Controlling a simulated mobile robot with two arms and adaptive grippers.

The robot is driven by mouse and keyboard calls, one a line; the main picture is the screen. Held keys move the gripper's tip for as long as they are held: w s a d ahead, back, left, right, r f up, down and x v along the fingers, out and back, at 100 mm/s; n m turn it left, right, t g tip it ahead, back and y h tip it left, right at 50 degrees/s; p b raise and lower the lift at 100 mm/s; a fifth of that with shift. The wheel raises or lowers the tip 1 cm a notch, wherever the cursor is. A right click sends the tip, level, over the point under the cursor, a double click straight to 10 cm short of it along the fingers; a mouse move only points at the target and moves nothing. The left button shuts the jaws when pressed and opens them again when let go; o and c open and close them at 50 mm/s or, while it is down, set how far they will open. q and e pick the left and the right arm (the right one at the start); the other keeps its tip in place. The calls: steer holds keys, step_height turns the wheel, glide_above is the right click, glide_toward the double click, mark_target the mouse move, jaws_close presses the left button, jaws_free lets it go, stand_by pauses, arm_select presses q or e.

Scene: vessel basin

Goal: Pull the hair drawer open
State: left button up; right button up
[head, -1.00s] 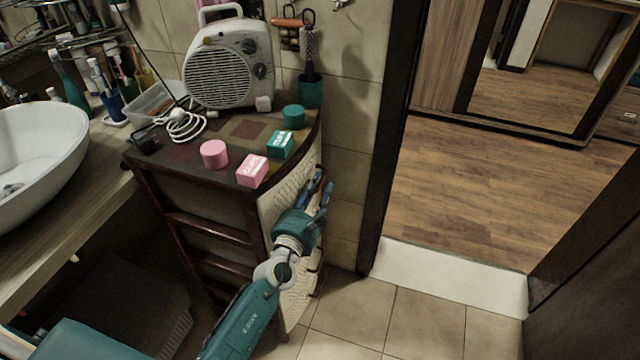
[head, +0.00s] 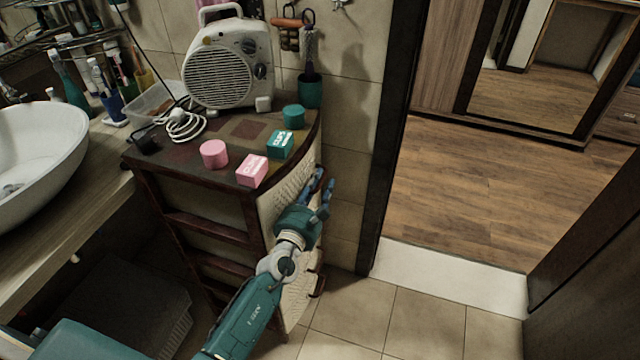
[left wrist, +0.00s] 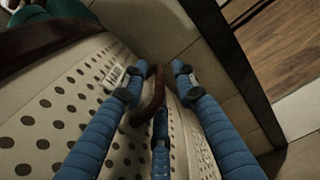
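The cabinet's pale, dotted drawer front (head: 277,204) faces right in the head view and looks closed; my arm hides part of it. In the left wrist view, the dotted front (left wrist: 55,115) fills the left half, with a small label (left wrist: 113,79) that I cannot read. A curved brown drawer handle (left wrist: 150,98) stands out between my fingers. My left gripper (head: 322,184) is at the upper part of the front. Its blue fingers, also in the left wrist view (left wrist: 155,85), are spread on both sides of the handle, with a gap. My right gripper is out of view.
The cabinet top (head: 210,178) holds a fan heater (head: 228,65), pink and teal boxes and cylinders, and a white cable. A basin (head: 35,145) is at the left. A wall and dark door frame (head: 392,140) stand close beyond the gripper. Tiled floor (head: 420,320) is clear.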

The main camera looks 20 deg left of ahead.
arm_select(q)
steer(key=shift+s+f, duration=0.1)
steer(key=shift+s, duration=0.1)
steer(key=s, duration=1.1)
steer(key=shift+s+a, duration=0.2)
steer(key=shift+s, duration=0.1)
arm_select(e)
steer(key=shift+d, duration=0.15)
